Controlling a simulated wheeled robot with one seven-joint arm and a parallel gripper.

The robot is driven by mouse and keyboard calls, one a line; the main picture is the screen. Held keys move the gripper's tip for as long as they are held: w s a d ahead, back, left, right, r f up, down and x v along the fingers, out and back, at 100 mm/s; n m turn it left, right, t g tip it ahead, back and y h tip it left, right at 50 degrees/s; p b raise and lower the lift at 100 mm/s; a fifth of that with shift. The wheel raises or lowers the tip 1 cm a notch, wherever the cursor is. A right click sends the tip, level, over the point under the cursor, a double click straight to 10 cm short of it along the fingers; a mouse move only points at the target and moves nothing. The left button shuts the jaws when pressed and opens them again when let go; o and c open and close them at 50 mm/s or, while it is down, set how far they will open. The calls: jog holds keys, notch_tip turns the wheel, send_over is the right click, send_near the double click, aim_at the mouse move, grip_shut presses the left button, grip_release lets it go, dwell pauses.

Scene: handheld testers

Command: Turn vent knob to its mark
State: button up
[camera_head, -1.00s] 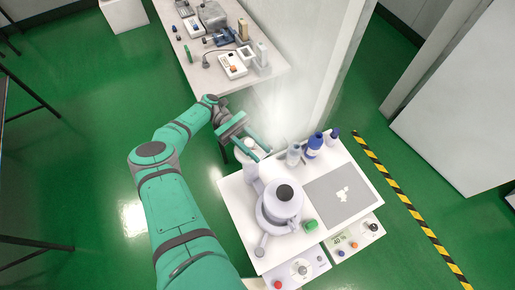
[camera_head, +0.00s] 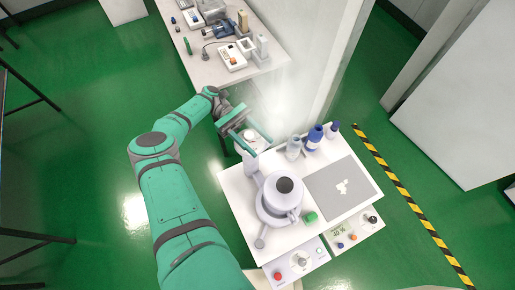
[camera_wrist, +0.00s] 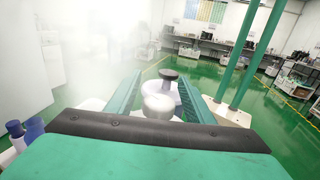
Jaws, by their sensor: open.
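A white vessel with a dark round cap (camera_head: 285,185) stands on the white cart. A pale rounded knob (camera_head: 249,134) is at the cart's back left corner, beside the rising steam. My gripper (camera_head: 256,143) is open over that corner, partly covering the knob. In the wrist view the knob (camera_wrist: 158,106) sits between my two green fingers (camera_wrist: 160,98), with gaps on both sides. The dark cap (camera_wrist: 168,74) shows behind it. I cannot make out a mark on the knob, or whether this is the vent knob.
Bottles (camera_head: 314,137) stand along the cart's back edge, right of my gripper. A grey mat (camera_head: 325,195) with white pieces lies on the right. A green item (camera_head: 310,217) and control boxes (camera_head: 297,264) are at the front. A bench with testers (camera_head: 215,60) stands behind.

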jog(key=shift+r, duration=0.45)
jog(key=s+r, duration=1.1)
jog(key=s, duration=0.3)
jog(key=shift+a+r, duration=0.35)
jog(key=shift+r, duration=0.05)
